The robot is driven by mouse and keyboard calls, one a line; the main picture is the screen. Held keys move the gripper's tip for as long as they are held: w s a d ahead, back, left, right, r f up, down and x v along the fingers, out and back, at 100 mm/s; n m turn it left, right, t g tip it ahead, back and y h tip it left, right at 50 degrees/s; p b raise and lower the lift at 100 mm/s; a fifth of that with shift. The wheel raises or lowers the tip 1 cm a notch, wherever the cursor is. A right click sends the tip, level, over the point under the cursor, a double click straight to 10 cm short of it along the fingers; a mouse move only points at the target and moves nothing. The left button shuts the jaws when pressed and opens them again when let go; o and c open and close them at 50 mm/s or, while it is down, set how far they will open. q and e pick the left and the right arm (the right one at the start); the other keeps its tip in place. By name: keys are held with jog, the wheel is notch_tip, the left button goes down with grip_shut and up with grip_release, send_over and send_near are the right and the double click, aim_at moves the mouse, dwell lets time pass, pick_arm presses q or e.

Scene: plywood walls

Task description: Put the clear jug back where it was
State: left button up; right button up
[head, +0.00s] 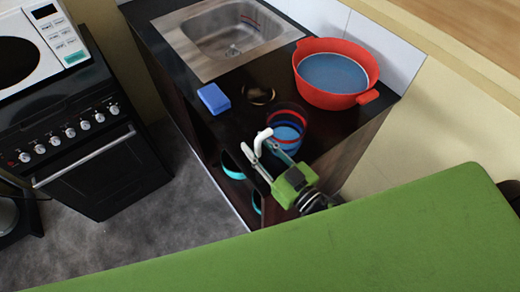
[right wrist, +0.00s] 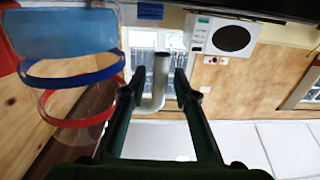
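The clear jug (head: 288,133) appears to stand upright on the dark counter, with red and blue bands and blue contents low inside. Its pale handle (head: 262,141) sticks out towards my right gripper (head: 268,160). In the right wrist view, the jug (right wrist: 70,35) is at the upper left, upside down in the picture. The handle (right wrist: 160,80) lies between the two fingers of my right gripper (right wrist: 155,85), with a visible gap on each side. The right gripper is open around the handle. My left gripper is in neither view.
A red pot (head: 308,88) with blue contents stands behind the jug. A blue sponge (head: 213,98) and a dark round item (head: 258,95) lie near the sink (head: 230,35). Teal bowls (head: 231,165) sit below the counter. A green surface (head: 350,245) fills the foreground.

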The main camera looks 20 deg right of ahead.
jog(key=shift+r, duration=0.1)
jog(key=shift+r, duration=0.2)
jog(key=b+v, duration=0.3)
jog(key=v, duration=0.9)
dwell(0.4)
